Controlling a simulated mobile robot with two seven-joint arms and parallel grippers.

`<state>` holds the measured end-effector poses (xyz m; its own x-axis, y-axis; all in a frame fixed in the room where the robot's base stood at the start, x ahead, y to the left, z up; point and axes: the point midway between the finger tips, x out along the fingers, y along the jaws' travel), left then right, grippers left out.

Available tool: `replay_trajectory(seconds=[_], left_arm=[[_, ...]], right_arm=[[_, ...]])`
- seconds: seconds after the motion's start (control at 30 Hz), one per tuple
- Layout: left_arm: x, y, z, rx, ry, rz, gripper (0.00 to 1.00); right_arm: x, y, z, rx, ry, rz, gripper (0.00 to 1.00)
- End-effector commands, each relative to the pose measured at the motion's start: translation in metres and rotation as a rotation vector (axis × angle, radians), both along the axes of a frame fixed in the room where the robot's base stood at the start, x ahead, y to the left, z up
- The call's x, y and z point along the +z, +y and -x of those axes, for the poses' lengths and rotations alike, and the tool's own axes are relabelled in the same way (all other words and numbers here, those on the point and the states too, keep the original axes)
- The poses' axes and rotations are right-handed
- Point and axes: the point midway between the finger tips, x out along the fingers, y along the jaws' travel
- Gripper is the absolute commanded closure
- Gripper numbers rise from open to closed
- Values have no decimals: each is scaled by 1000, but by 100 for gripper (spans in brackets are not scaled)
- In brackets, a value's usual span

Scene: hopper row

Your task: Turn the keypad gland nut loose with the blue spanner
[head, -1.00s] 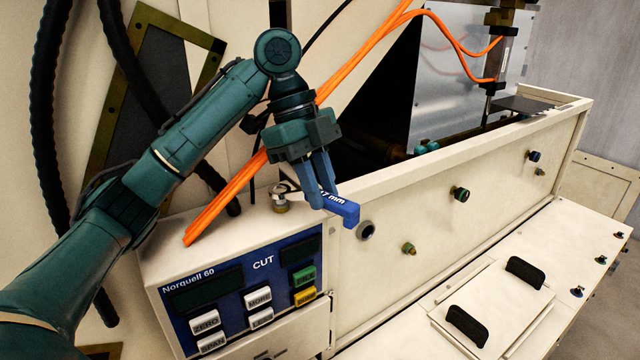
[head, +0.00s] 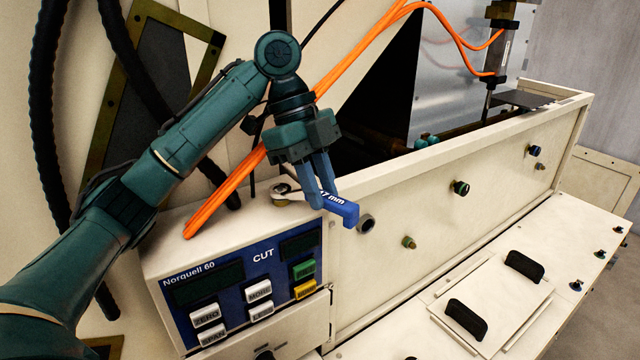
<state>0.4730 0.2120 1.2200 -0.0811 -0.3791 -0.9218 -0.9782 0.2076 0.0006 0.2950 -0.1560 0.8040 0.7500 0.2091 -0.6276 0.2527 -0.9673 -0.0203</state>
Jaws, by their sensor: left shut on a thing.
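The gland nut (head: 281,196), a brassy fitting on top of the keypad box, lies just left of the gripper fingers. The spanner's other end is close to the nut, but I cannot tell whether it is around it. The keypad (head: 245,285) reads "Norquell 60" and "CUT". My right gripper is not in view.
Orange hoses (head: 228,197) run up behind the gripper from the keypad box top. The cream hopper wall (head: 440,190) with several small knobs extends right. A hatch with black handles (head: 525,266) lies at lower right. Black corrugated hoses (head: 40,110) hang at left.

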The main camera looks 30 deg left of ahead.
Motion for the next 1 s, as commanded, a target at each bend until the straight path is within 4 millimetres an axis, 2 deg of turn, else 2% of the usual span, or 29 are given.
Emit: replay_trajectory(seconds=[0.23, 0.6, 1.0], left_arm=[[-2, 0, -3, 37, 4, -2, 100], [-3, -1, -24, 292, 5, -2, 100], [-4, -1, -27, 320, 7, -4, 100]], right_arm=[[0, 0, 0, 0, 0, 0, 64], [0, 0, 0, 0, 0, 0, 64], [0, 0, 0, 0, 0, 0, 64]])
